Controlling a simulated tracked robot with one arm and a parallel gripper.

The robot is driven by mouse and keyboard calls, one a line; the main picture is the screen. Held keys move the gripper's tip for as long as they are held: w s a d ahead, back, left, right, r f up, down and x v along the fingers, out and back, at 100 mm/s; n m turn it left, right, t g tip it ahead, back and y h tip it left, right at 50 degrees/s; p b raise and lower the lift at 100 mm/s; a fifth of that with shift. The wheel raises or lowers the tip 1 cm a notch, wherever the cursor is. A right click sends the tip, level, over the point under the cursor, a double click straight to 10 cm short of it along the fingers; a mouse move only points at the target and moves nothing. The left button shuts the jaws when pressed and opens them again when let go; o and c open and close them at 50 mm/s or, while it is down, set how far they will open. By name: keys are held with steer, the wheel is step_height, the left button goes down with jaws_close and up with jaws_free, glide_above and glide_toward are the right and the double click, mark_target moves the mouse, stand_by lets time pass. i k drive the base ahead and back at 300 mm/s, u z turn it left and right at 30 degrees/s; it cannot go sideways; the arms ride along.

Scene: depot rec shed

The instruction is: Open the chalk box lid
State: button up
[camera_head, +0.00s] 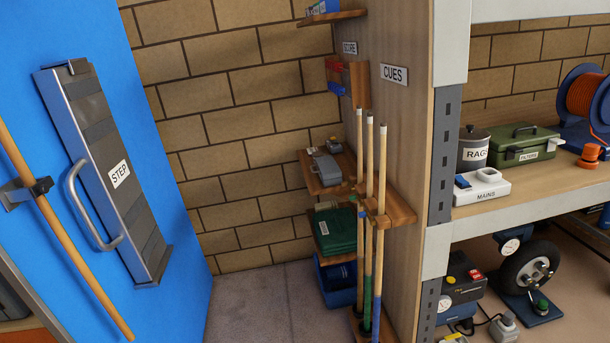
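No box with a readable chalk label shows. A grey item (325,168) sits on a small wooden shelf (311,180) left of the cue rack, with a smaller grey item (333,145) behind it. I cannot tell which of these, if any, is the chalk box, or whether any lid is open. My gripper is not in view.
Several upright cues (368,215) stand before the wooden panel with a CUES sign (394,75). A green case (335,231) and blue bin (337,284) sit lower. A STEP unit (107,173) hangs on the blue panel at left. Grey floor (262,305) between looks clear.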

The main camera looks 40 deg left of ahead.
mark_target(329, 169)
steer(key=u, duration=1)
steer(key=i, duration=1)
steer(key=k, duration=0.55)
steer(key=u, duration=0.35)
steer(key=i, duration=1.55)
steer(key=u, duration=0.05)
